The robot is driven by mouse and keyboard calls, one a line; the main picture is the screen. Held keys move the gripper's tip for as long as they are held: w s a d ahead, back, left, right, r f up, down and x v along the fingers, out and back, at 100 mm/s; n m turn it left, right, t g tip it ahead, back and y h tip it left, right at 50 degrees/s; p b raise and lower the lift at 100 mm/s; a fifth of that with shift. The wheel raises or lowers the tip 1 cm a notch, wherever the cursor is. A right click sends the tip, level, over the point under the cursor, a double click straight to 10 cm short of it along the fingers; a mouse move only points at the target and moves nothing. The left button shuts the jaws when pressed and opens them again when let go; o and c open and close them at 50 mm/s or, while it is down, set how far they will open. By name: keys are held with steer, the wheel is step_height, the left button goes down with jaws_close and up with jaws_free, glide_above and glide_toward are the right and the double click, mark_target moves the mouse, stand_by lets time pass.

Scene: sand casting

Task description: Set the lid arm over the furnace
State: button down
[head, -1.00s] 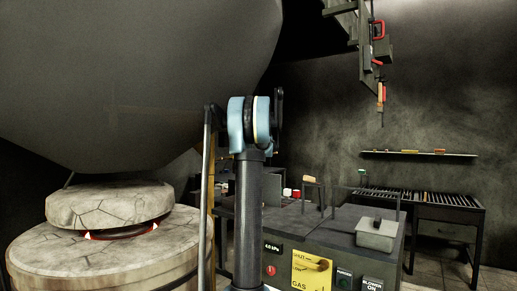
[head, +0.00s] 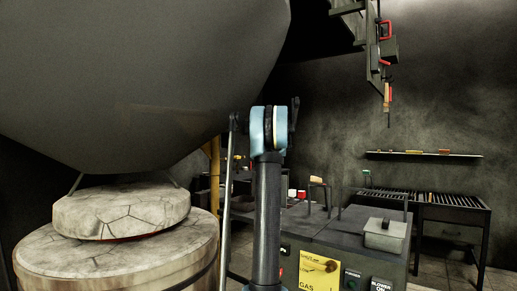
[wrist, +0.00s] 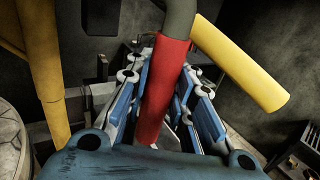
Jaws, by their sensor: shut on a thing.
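The furnace (head: 40,258) is a round, pale, cracked drum at the lower left of the head view. Its thick cracked lid (head: 125,208) lies over the top, with only a thin dark red line showing under its front edge. In the wrist view, my gripper (wrist: 163,85) is shut on a red grip (wrist: 165,85) on a dark bent bar. The yellow post (wrist: 45,80) stands left of the gripper, and it also shows behind my arm in the head view (head: 214,160). The gripper is hidden in the head view.
A large grey hood (head: 140,80) hangs close above the lid. A grey control cabinet (head: 340,240) stands to the right of my arm. A yellow bar (wrist: 240,65) crosses right of the grip. A slatted bench (head: 450,215) stands by the back wall.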

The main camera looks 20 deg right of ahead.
steer(key=shift+d, duration=0.3)
steer(key=c, duration=1.5)
jaws_free()
steer(key=shift+d, duration=0.1)
steer(key=shift+o, duration=0.7)
steer(key=shift+a, duration=0.2)
steer(key=shift+s, duration=0.15)
steer(key=s, duration=1.1)
steer(key=shift+s+d, duration=0.25)
steer(key=shift+s, duration=0.05)
steer(key=shift+f, duration=0.1)
